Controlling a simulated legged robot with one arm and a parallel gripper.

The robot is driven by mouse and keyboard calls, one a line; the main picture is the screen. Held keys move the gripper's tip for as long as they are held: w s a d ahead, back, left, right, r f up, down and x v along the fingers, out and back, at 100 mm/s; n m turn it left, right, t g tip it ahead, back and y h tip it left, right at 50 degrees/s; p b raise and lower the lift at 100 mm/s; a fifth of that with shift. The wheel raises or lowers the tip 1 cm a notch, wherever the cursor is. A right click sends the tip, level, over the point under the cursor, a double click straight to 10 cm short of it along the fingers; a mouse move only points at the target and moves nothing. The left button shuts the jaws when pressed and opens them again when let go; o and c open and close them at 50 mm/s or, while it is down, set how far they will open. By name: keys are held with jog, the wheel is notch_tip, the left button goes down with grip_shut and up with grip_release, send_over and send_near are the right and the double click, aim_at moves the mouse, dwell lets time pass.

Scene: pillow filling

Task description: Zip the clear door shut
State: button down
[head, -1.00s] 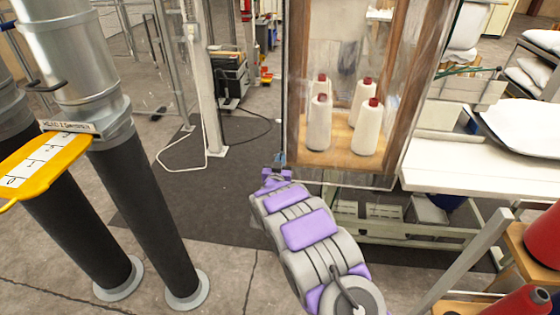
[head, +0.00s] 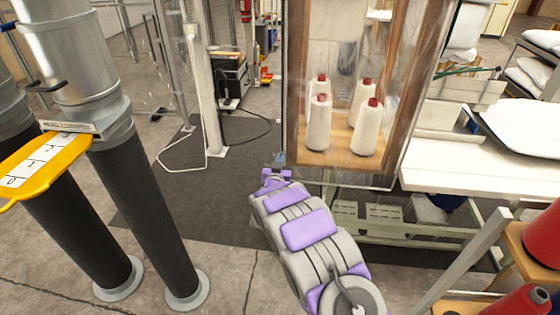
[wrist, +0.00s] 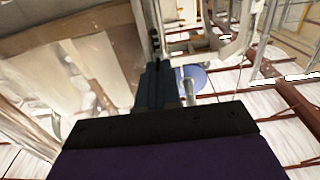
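The clear door (head: 340,60) is a see-through sheet hanging over the front of a wooden cabinet (head: 420,50), with its lower edge reaching below the cabinet floor. My gripper (head: 280,158) is at the sheet's lower left corner, at the end of my purple and grey arm. In the wrist view my gripper (wrist: 155,88) shows as a narrow dark block, with a dark strip rising from it. The finger gap and any zip pull are hidden or too small to make out, so I cannot tell what is between the fingers.
White thread cones (head: 319,122) with red tops stand inside the cabinet. A white table (head: 470,178) is at the right, with red cones (head: 543,240) nearer me. Thick dark hoses (head: 150,220) and a yellow tag (head: 40,168) are at the left. The floor between is open.

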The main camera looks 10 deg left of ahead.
jog(key=shift+a+r, duration=0.1)
jog(key=shift+r, duration=0.05)
notch_tip(320, 180, up, 53)
jog(key=p, duration=3)
jog(key=shift+f, duration=0.2)
jog(key=c, duration=1.3)
grip_release()
jog(key=shift+w+a+f, duration=0.1)
jog(key=shift+w, duration=0.05)
jog(key=shift+s, duration=0.2)
jog(key=s+b, duration=0.2)
jog(key=s, duration=1.5)
jog(key=shift+a, duration=0.4)
